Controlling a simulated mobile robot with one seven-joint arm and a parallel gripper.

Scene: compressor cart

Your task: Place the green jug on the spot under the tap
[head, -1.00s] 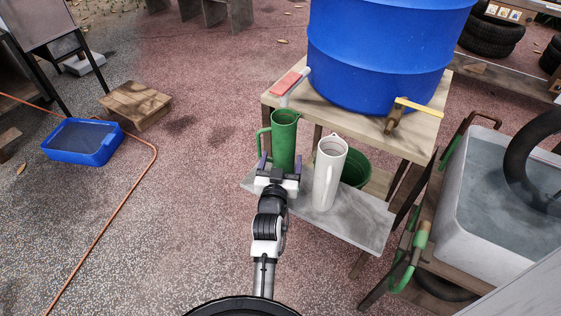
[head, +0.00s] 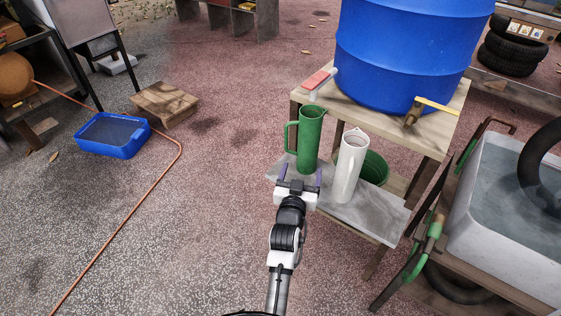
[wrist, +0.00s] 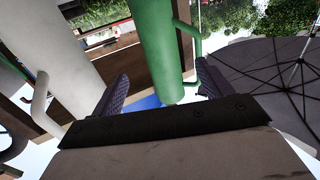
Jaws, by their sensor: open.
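The green jug (head: 310,140) stands upright on the left end of the grey shelf (head: 370,213), its handle on the left. My gripper (head: 300,176) is open and empty, low in front of the jug, fingers pointing at it. In the wrist view, which looks upside down, the jug (wrist: 157,45) shows between and beyond the fingertips (wrist: 160,82), apart from them. A tap with a red lever (head: 318,80) and pale spout is on the blue barrel's (head: 400,55) left side, above the green jug. Another tap with a yellow lever (head: 437,106) is at its front right.
A white jug (head: 349,165) stands close right of the green jug; it also shows in the wrist view (wrist: 50,45). A green bucket (head: 375,168) is behind it. A water-filled basin (head: 480,235) stands at right. The floor at left is open, crossed by an orange hose (head: 120,230).

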